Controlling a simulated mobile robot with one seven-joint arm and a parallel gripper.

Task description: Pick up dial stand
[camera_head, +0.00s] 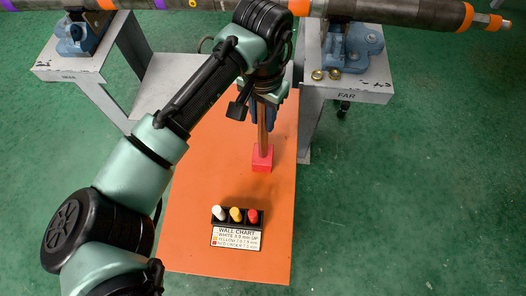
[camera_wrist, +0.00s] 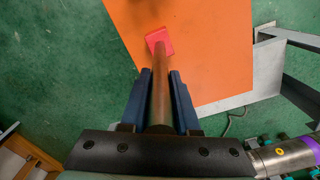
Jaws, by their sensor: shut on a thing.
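The dial stand has a red block base (camera_head: 262,160) and an upright brown post (camera_head: 262,134). It is at the upper right of the orange board in the head view. In the wrist view the red base (camera_wrist: 159,41) shows at top centre and the post (camera_wrist: 160,92) runs toward the camera. My gripper (camera_wrist: 160,78) has its blue fingers on either side of the post, shut on it. In the head view my gripper (camera_head: 263,112) is above the base, partly hidden by my wrist. I cannot tell whether the base touches the board.
A long pipe (camera_head: 395,12) lies across blue vises on the grey FAR stand (camera_head: 345,92) and the left stand (camera_head: 70,66). Two brass pieces (camera_head: 326,74) lie on the FAR stand.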

